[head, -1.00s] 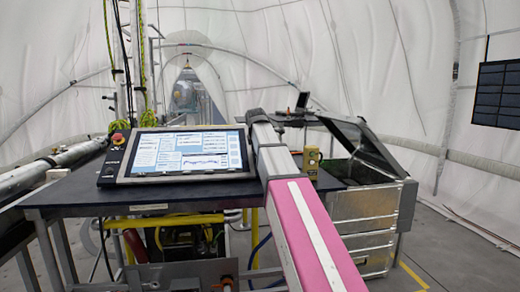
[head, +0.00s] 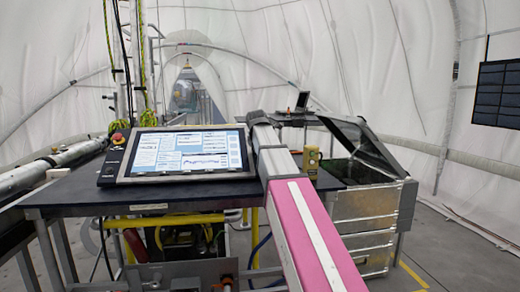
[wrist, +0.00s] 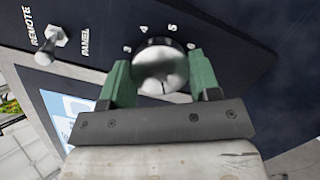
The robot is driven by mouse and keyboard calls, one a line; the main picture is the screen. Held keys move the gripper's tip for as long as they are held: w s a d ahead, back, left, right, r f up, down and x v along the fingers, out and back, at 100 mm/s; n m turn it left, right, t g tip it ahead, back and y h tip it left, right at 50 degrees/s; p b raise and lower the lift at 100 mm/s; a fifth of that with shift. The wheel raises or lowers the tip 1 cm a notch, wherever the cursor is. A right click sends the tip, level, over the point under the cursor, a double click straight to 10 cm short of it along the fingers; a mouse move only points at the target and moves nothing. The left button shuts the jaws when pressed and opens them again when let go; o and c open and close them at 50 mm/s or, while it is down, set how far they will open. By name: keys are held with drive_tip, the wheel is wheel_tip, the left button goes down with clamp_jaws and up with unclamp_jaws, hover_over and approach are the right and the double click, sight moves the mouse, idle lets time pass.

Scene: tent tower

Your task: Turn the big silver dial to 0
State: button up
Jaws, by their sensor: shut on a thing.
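The big silver dial (wrist: 160,66) sits on a dark control panel (wrist: 95,22) in the wrist view. White digits, among them 4 and 5, show around its far edge. My gripper (wrist: 160,80) has one green finger on each side of the dial and is shut on it. The dial's lower part and any digits near the gripper body are hidden. I cannot make out a pointer mark on the dial clearly. In the head view my arm covers the dial and gripper.
A small silver toggle switch (wrist: 56,36) between the labels REMOTE and PANEL stands left of the dial. In the head view a tilted touchscreen (head: 185,153) with a red button (head: 118,138) stands on the dark table (head: 75,192).

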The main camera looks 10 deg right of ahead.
drive_tip(key=o, duration=0.9)
drive_tip(key=v, duration=1.1)
drive_tip(key=shift+f, duration=0.1)
